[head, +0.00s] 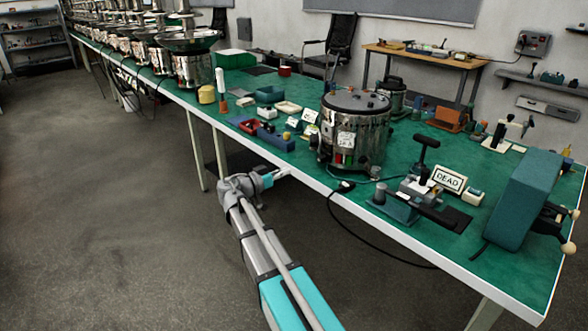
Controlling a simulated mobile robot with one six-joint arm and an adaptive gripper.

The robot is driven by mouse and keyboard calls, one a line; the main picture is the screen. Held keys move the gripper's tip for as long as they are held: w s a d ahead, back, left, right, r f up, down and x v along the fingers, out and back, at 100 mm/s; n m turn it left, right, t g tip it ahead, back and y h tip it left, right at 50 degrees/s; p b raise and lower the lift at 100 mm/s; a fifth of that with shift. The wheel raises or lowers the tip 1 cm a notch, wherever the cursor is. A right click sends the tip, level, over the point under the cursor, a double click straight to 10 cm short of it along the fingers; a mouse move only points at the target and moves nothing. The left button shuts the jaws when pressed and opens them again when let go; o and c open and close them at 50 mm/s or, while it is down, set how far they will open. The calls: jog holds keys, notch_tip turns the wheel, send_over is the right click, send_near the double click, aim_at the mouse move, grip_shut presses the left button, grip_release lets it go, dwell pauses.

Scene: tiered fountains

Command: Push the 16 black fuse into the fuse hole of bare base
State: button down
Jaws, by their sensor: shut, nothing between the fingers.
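A bare silver drum base (371,140) with a dark top stands upright near the front edge of the green bench. It carries a white label (346,139), and small red and green parts show low on its front. A fuse hole is too small to make out. I cannot pick out the black fuse among the small items. My gripper (284,172) is shut and empty at the end of my arm, just off the bench's front edge, left of the drum and apart from it.
Blue trays (274,138) and small blocks lie left of the drum. A press-like device (418,190), a "DEAD" sign (447,179) and a big teal block (523,200) stand right. A black cable (365,227) hangs over the front edge. Tiered fountains line the far left.

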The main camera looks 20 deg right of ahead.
jog(key=shift+v, duration=1.35)
jog(key=s+f+n+g+y, duration=0.3)
jog(key=s+f+n+y, duration=0.3)
jog(key=s+f+y, duration=0.5)
jog(key=s+a+f+n+g+y, duration=0.1)
jog(key=s+a+f+n+y, duration=0.7)
jog(key=s, duration=0.4)
notch_tip(320, 180, up, 30)
jog(key=a+m+h+p, duration=0.1)
jog(key=p, duration=2.9)
jog(key=shift+w+h, duration=0.25)
jog(key=shift+h, duration=0.05)
jog(key=shift+a+r, duration=0.1)
